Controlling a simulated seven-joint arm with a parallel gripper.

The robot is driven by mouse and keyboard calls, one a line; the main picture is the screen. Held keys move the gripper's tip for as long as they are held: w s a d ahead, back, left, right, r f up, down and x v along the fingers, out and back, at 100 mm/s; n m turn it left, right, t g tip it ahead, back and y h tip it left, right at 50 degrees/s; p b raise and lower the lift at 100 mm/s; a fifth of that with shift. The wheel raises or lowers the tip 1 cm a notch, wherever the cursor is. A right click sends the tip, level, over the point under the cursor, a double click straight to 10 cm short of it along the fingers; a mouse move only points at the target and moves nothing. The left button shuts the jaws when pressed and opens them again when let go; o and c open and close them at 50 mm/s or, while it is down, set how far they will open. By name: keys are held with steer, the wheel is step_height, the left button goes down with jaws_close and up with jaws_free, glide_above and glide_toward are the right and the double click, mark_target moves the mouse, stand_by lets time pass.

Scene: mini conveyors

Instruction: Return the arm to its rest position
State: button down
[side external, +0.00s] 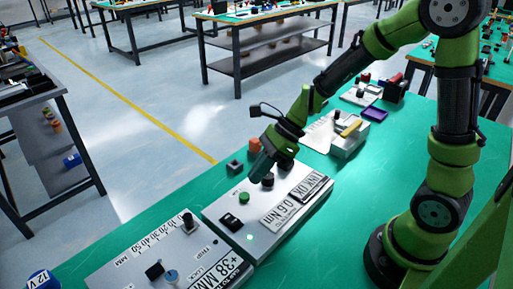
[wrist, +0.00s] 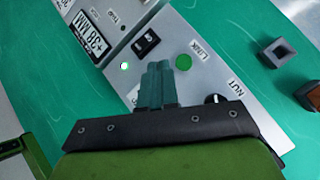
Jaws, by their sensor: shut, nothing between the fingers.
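My green arm reaches out over the bench, bent downward at the wrist. My gripper (side external: 257,170) hangs low over the far edge of a grey control panel (side external: 285,232), close to a black knob (side external: 268,180). In the wrist view, the two fingers of my gripper (wrist: 158,68) are together with nothing between them. They show in front of the panel between a black rocker switch (wrist: 146,42) and a green button (wrist: 184,62). Whether the fingertips touch the panel cannot be told. The lower part of the fingers hides part of the panel.
A second panel (side external: 130,272) stands at the front left. A grey block with a square hollow (side external: 235,166) and an orange block (side external: 255,145) sit beyond my gripper. A white box with a yellow bar (side external: 349,129) and a purple tray (side external: 375,114) lie farther back. The green bench's right front is clear.

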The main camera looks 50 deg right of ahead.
steer(key=s+d+r+n+t+h, duration=0.2)
steer(key=s+r+n, duration=0.3)
steer(key=n, duration=0.5)
steer(key=s+d+r+n+t+h, duration=0.2)
steer(key=s+r+n, duration=0.4)
steer(key=r+n, duration=0.3)
steer(key=shift+d+n+t+h, duration=0.3)
steer(key=shift+d+n+h, duration=0.5)
steer(key=shift+d+n, duration=0.2)
